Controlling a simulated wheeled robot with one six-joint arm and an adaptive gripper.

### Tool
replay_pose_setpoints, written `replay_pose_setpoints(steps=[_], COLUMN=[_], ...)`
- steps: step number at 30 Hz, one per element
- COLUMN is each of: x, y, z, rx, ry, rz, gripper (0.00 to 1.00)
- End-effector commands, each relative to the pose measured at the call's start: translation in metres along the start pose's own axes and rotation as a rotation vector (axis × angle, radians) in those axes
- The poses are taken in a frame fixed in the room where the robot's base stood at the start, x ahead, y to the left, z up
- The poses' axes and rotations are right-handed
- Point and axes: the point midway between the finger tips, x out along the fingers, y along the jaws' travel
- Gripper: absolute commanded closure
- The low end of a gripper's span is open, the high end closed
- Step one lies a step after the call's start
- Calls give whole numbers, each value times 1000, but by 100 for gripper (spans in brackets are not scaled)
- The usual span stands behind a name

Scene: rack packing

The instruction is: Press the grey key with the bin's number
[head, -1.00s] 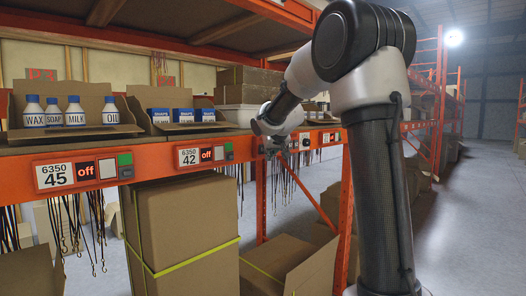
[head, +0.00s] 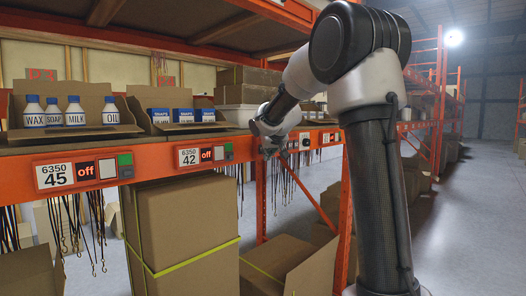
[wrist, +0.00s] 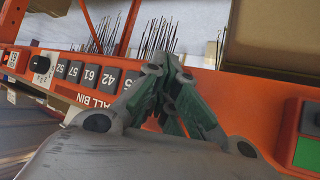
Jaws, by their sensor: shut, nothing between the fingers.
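A row of grey keys (wrist: 91,75) with white numbers is set in the orange beam in the wrist view. The numbers are small; one key seems to read 42. A dark label strip (wrist: 85,97) below them ends in "BIN". My gripper (wrist: 164,65) is shut and empty, in front of the beam just right of the keys. I cannot tell if its tips touch the beam. In the head view my gripper (head: 268,150) is by the beam, right of the bin plate 6350 42 (head: 188,157). Another bin plate, 6350 45 (head: 54,176), is further left.
Beside each plate are a red "off" display, a white key and a green key (head: 125,159). A black knob (wrist: 40,64) is left of the grey keys. Cords hang below the beam. The aisle at right is clear.

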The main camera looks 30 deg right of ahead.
Motion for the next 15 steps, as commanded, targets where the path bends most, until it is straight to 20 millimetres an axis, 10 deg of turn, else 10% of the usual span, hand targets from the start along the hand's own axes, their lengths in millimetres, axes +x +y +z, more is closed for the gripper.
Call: replay_pose_setpoints(steps=[15], x=[-11], y=[8], z=[8], rx=[1], ry=[1], rz=[0], gripper=[100])
